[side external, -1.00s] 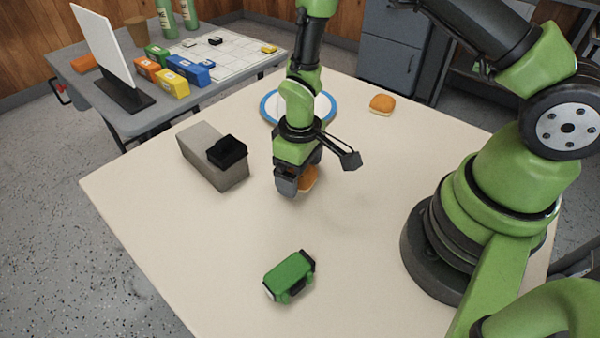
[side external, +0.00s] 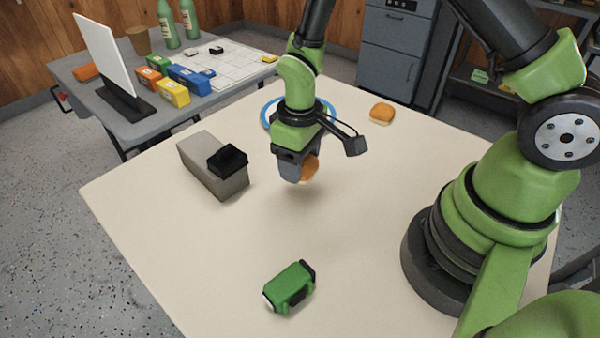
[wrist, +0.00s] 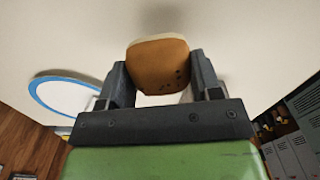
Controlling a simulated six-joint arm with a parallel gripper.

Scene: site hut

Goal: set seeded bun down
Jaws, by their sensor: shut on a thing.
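The seeded bun (side external: 309,168) is orange-brown and sits between the jaws of my gripper (side external: 298,172), which is shut on it. In the wrist view the bun (wrist: 158,66) shows a few dark specks and is held between both fingers of my gripper (wrist: 161,85). In the side view the bun hangs above the cream table (side external: 240,255), with a soft shadow below it. Part of the bun is hidden by a finger.
A blue-rimmed white plate (side external: 267,113) lies behind my gripper, partly hidden. A second bun (side external: 382,113) lies at the back right. A grey box with a black block (side external: 228,159) stands left. A green object (side external: 289,287) lies in front.

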